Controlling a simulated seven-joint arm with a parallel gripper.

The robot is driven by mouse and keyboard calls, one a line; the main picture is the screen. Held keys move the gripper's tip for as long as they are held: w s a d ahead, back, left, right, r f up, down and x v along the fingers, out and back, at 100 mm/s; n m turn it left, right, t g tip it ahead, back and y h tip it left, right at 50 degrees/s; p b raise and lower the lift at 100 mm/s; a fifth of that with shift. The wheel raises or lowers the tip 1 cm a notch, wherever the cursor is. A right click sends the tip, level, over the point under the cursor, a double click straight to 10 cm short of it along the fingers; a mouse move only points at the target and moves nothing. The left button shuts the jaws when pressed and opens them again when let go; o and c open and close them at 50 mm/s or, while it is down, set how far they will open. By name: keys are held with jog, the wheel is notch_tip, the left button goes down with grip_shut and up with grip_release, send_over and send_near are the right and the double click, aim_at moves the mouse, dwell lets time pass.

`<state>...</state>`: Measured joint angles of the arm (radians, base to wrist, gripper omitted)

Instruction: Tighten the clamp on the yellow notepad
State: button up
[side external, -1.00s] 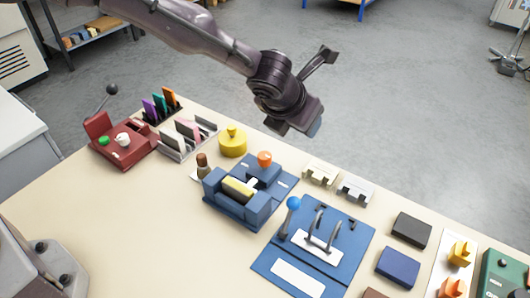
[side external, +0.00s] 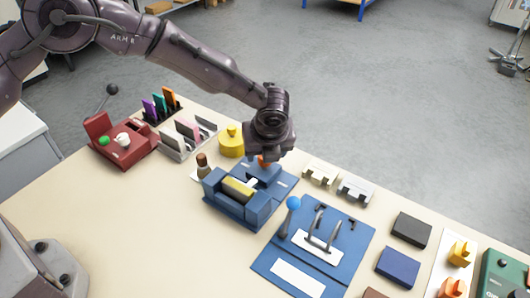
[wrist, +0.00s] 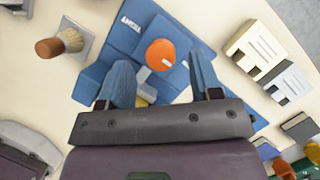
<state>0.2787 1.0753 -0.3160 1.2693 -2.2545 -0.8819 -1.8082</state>
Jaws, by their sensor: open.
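The yellow notepad (side external: 238,188) lies in a blue clamp fixture (side external: 225,208) on the bench, between its blue blocks. A bit of its yellow shows between my fingers in the wrist view (wrist: 147,92). The clamp's round orange knob (wrist: 160,54) is at the fixture's back; in the side view only a little of it shows under my gripper (side external: 266,155). My gripper points down over the knob. In the wrist view its two blue fingers are apart, one on each side of the knob (wrist: 162,68). I cannot tell whether either touches it.
A brown-topped brush (side external: 202,162) and a yellow round container (side external: 231,141) stand left of the fixture. A blue board with a blue-knobbed lever (side external: 293,204) is to its right. Pale blocks (side external: 320,173) stand at the back edge. The front left of the bench is clear.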

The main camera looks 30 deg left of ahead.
jog(key=shift+x, duration=1.2)
jog(key=shift+d, duration=0.1)
jog(key=c, duration=0.9)
